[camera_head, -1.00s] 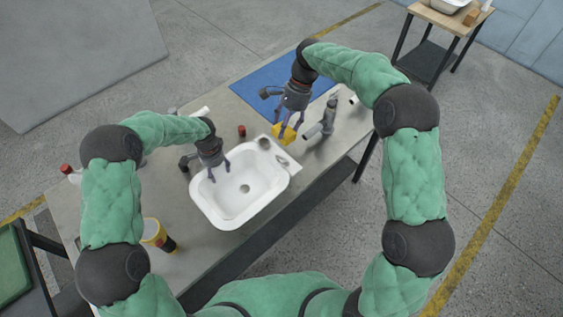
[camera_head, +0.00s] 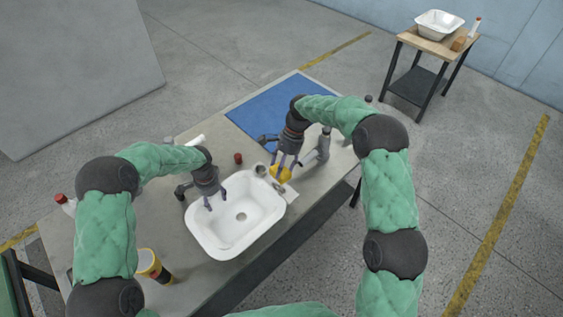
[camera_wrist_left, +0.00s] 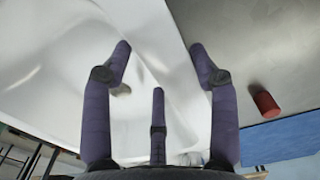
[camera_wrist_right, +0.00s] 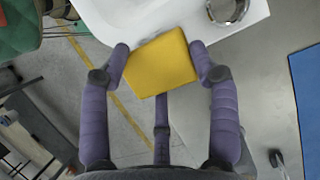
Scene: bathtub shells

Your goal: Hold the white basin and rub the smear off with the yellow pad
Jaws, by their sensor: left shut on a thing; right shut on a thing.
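The white basin (camera_head: 219,243) sits on the grey bench in the head view. My left gripper (camera_head: 215,204) reaches over its far left rim, and its fingers are shut on the rim in the left wrist view (camera_wrist_left: 160,55). My right gripper (camera_head: 282,163) is shut on the yellow pad (camera_head: 281,174), by the basin's far right corner. The pad shows flat between the fingers in the right wrist view (camera_wrist_right: 160,62), beside a white edge; contact is unclear. A dark spot (camera_wrist_left: 122,90), partly behind a finger, may be the drain.
A grey tap-like fixture (camera_head: 321,146) stands right of the pad, and a metal ring (camera_wrist_right: 227,10) near the white edge. A side table (camera_head: 425,45) stands behind.

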